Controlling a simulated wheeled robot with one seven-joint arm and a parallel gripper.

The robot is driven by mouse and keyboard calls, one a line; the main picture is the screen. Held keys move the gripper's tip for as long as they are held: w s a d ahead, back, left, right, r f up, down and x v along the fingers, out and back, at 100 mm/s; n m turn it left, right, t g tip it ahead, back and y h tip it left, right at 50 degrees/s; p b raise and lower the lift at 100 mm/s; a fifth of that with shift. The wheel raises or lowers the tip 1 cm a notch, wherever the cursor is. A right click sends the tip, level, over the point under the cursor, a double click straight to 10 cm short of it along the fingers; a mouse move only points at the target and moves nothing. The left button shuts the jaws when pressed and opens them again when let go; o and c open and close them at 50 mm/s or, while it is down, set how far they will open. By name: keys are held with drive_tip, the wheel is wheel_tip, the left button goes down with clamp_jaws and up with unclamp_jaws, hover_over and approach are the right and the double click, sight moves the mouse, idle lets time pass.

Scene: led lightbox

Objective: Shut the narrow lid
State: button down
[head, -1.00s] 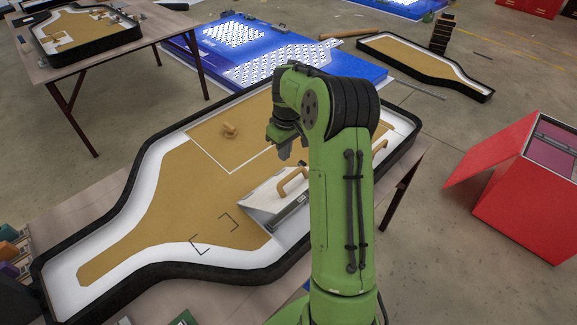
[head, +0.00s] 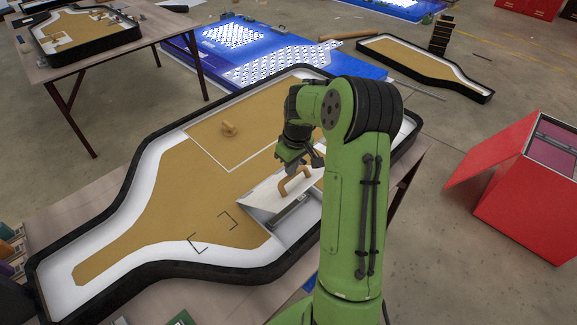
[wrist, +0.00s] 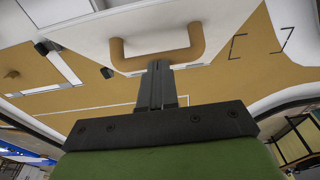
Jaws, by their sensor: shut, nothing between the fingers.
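The narrow lid (head: 262,194) is a white panel with a tan bar handle (head: 296,183). It stands tilted partly open over a light box-like opening in the bottle-shaped board (head: 165,190). My gripper (head: 304,166) is just above and behind the handle in the head view, its fingers pointing down. In the wrist view the shut fingers (wrist: 158,66) reach the bar of the handle (wrist: 190,50), in front of the white lid (wrist: 155,20). I cannot tell whether they touch it. My arm hides the lid's right side in the head view.
A tan knob (head: 229,129) stands on a flat, outlined panel further back on the board. A raised black rim (head: 135,185) runs around the board. A red box (head: 520,190) stands on the floor at the right. The board's left part is clear.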

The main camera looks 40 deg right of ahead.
drive_tip(key=s+f+t+b, duration=0.3)
drive_tip(key=f+b, duration=0.3)
drive_tip(key=b, duration=0.3)
drive_tip(key=s+d+f+t+b, duration=0.1)
drive_tip(key=s+f+t+b, duration=0.2)
drive_tip(key=b, duration=0.6)
wheel_tip(320, 180, down, 3)
drive_tip(key=shift+s+y+b, duration=0.4)
drive_tip(key=shift+s, duration=0.8)
drive_tip(key=shift+d, duration=0.1)
